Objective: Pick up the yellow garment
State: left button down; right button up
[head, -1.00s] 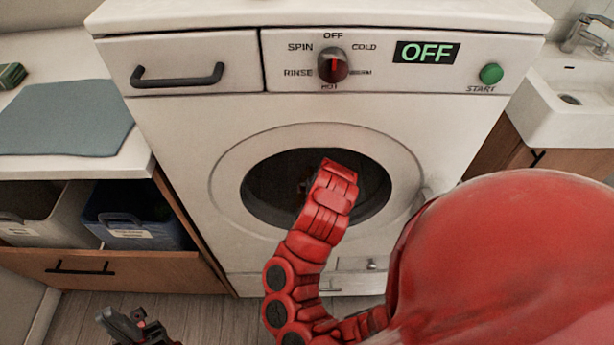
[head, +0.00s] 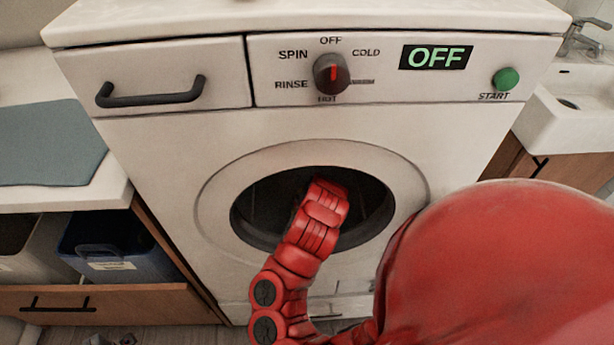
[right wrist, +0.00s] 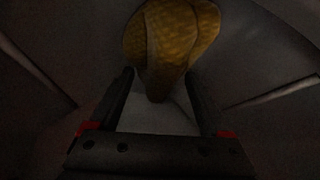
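The yellow garment (right wrist: 170,45) lies inside the dark drum of the washing machine (head: 140,135). It shows as a bunched, textured lump at the top of the right wrist view; the head view does not show it. My right arm reaches through the round door opening (head: 265,215). My right gripper (right wrist: 159,75) is hidden in the head view. In the wrist view its two fingers are apart, with the garment just beyond and between their tips; contact is unclear. A small dark part of my left gripper (head: 110,340) shows at the bottom left edge, too little to read.
The round door rim (head: 215,190) surrounds my arm closely. The drum wall (right wrist: 60,45) curves around the gripper. Left stands a counter with a blue-grey mat (head: 50,145) above bins, including a blue bin (head: 120,265). A white sink (head: 560,120) is at right.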

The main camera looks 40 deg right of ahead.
jog(key=c, duration=0.7)
